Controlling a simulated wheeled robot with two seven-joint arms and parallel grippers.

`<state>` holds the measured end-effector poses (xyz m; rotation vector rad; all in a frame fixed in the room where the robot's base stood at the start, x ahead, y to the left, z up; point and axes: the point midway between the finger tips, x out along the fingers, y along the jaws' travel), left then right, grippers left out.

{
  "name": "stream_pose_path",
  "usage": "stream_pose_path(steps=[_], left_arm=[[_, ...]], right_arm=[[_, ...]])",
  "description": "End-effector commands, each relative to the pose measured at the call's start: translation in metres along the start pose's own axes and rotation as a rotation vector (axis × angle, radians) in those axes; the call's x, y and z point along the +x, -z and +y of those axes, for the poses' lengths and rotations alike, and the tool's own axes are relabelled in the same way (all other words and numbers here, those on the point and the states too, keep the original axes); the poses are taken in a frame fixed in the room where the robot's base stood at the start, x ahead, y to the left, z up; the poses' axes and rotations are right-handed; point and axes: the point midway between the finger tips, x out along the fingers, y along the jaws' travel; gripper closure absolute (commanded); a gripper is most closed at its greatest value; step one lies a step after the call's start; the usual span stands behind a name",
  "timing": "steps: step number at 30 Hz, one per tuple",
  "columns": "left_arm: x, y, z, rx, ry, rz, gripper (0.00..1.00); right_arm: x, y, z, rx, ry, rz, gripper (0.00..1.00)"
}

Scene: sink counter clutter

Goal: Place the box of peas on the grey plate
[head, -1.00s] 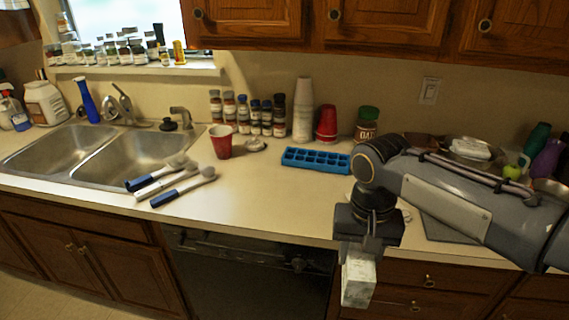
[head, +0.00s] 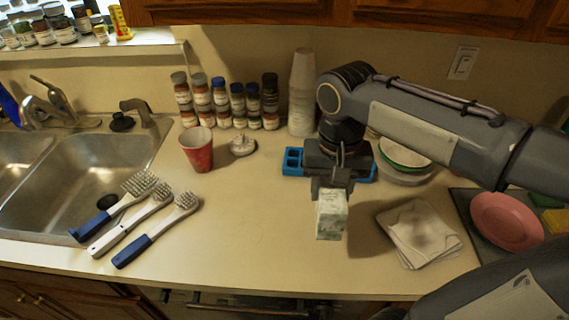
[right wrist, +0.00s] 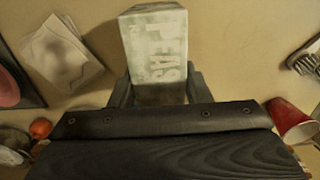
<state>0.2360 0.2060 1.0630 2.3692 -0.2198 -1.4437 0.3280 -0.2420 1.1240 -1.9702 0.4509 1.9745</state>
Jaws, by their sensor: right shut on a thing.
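The box of peas (head: 331,214) is a small pale carton. It hangs below my right gripper (head: 331,190), which is shut on it above the middle of the counter. In the right wrist view the box (right wrist: 158,50) shows its "PEAS" lettering between the fingers (right wrist: 158,92). I cannot clearly make out a grey plate. A stack of pale dishes (head: 404,177), with a green-rimmed bowl on top, stands behind the right arm and is partly hidden; I cannot tell whether a grey plate is in it. My left gripper is not in view.
A folded cloth (head: 420,233) lies right of the box, and a pink plate (head: 506,221) lies on a dark mat. A blue ice tray (head: 292,160) is partly hidden behind the gripper. A red cup (head: 197,150) and several brushes (head: 150,230) are left. The front middle counter is clear.

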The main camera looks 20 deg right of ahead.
Motion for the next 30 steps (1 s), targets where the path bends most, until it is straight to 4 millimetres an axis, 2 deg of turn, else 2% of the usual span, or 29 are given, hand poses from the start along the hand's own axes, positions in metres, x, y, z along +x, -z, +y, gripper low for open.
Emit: stream_pose_path(steps=[5,13,18,24,28,30], left_arm=[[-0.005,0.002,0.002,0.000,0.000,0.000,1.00],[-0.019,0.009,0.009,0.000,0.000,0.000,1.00],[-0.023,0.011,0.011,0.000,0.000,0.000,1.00],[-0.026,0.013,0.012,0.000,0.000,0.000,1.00],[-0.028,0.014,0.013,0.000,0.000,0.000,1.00],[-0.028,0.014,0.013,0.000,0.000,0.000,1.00]], right_arm=[[0.008,0.021,-0.002,0.003,-0.002,-0.003,0.93],[0.037,0.088,-0.007,0.003,-0.003,-0.005,0.93],[0.070,0.116,-0.009,0.001,-0.003,-0.005,0.93],[0.091,0.133,-0.011,0.001,-0.001,0.000,0.93],[0.100,0.140,-0.011,0.001,-0.001,-0.002,0.93],[0.111,0.140,-0.011,0.001,-0.002,-0.004,0.93]])
